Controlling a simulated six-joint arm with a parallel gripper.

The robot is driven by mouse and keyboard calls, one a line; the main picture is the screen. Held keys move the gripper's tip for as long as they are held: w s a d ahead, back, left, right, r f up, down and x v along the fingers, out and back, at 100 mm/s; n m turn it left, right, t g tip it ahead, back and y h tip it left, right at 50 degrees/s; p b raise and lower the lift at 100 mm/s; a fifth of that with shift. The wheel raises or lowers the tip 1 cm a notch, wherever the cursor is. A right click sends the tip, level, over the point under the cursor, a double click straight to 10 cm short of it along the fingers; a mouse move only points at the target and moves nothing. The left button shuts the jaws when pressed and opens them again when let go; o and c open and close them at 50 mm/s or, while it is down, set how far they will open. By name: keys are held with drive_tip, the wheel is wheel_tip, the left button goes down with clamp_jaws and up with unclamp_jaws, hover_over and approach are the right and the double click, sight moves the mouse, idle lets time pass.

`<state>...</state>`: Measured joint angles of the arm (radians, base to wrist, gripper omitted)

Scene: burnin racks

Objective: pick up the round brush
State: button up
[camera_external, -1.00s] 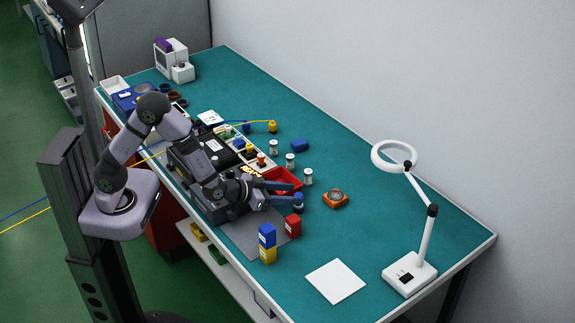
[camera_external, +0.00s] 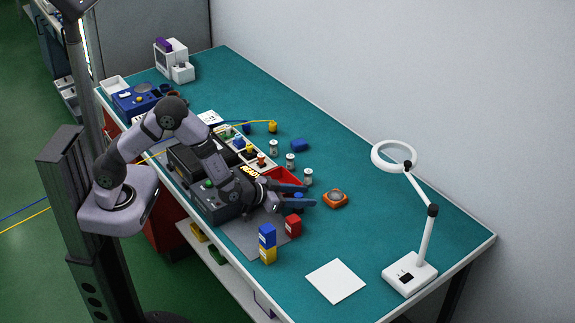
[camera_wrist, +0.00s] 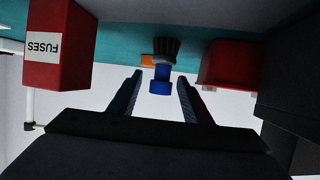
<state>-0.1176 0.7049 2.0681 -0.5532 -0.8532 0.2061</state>
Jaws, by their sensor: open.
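The round brush shows in the wrist view with a blue handle (camera_wrist: 160,86) and dark bristles that fan toward the top of the picture. Its blue part also shows in the external view (camera_external: 298,196), partly hidden by my fingers. My gripper (camera_external: 308,195) is open, low over the front of the bench. In the wrist view my two fingers (camera_wrist: 160,80) stand on either side of the blue handle, with light gaps between. I cannot tell how deep the handle is between them.
A red FUSES box (camera_wrist: 57,45), also in the external view (camera_external: 293,226), stands close by. A red bin (camera_wrist: 230,64) is on the other side. A blue box (camera_external: 267,235) sits on a yellow one (camera_external: 268,255). An orange item (camera_external: 335,198) lies beyond; bench around it is clear.

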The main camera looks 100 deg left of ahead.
drive_tip(key=shift+x, duration=1.15)
clamp_jaws()
